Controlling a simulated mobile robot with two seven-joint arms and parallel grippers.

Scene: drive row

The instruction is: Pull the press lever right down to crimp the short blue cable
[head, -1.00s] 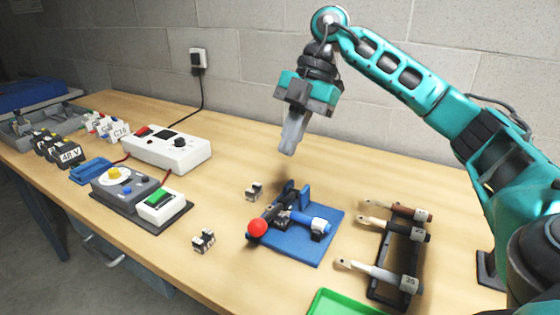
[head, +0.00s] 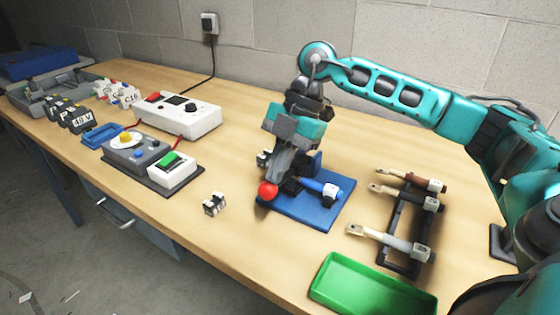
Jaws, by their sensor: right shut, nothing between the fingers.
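The press stands on a blue base plate (head: 312,214) on the bench. Its lever ends in a red ball knob (head: 268,190) at the plate's left side. The short blue cable (head: 319,187) lies across the press, with a white tag at its right end. My right gripper (head: 279,176) is shut and empty, pointing down just above and beside the red knob. It hides much of the lever and the die. I cannot tell whether the fingers touch the lever. My left gripper is not in view.
A rack (head: 402,235) with several tagged cables stands right of the press, with a green tray (head: 372,285) in front. A tester (head: 178,116) and control boxes (head: 140,157) stand further left.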

